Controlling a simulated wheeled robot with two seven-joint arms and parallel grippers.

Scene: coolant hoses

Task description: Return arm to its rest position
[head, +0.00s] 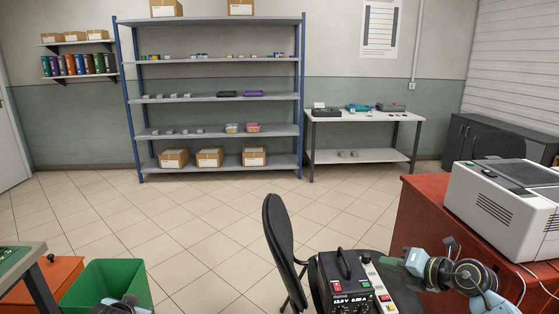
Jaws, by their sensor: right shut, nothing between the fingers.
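My right arm comes in at the lower right, a grey and blue arm with dark joints. Its gripper (392,262) points left, close to the black power supply box (345,284) and the power strip (378,288) beside it. The right gripper is shut with nothing held. At the bottom left, a small grey and dark part, which looks like the end of my left arm (126,303), shows in front of the green bin (105,283). Its fingers cannot be made out. No hoses are visible.
A black chair (278,240) stands left of the power supply. A white machine (508,200) sits on a red cabinet (432,220) at the right. A shelf rack (215,97) and a side table (362,115) stand at the back wall. The tiled floor between is clear.

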